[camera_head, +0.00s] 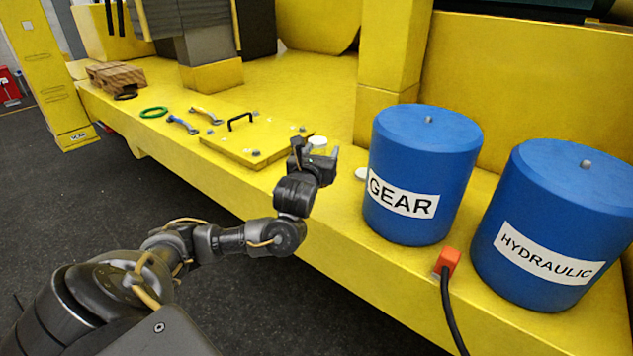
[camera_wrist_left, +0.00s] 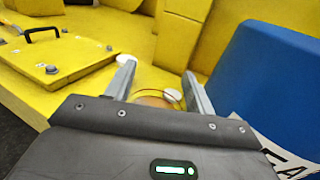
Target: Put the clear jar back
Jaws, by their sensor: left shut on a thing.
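My left gripper (camera_head: 320,150) is over the front part of the yellow deck, between the flat hatch plate and the blue GEAR drum. In the left wrist view its two grey fingers (camera_wrist_left: 158,72) stand apart with the clear jar (camera_wrist_left: 152,98) between them. The jar is see-through, with a thin round rim and an amber tint low down; the gripper body hides its lower part. The gripper is shut on it. In the head view the jar is hard to make out. Whether it touches the deck I cannot tell. My right gripper is not in view.
The GEAR drum (camera_head: 420,170) and HYDRAULIC drum (camera_head: 560,220) stand to the right. A white disc (camera_head: 361,174) lies beside the GEAR drum. The hatch plate (camera_head: 255,140), wrenches (camera_head: 182,124), green ring (camera_head: 154,112) and wooden blocks (camera_head: 115,76) lie left. An orange plug (camera_head: 447,262) is at the front edge.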

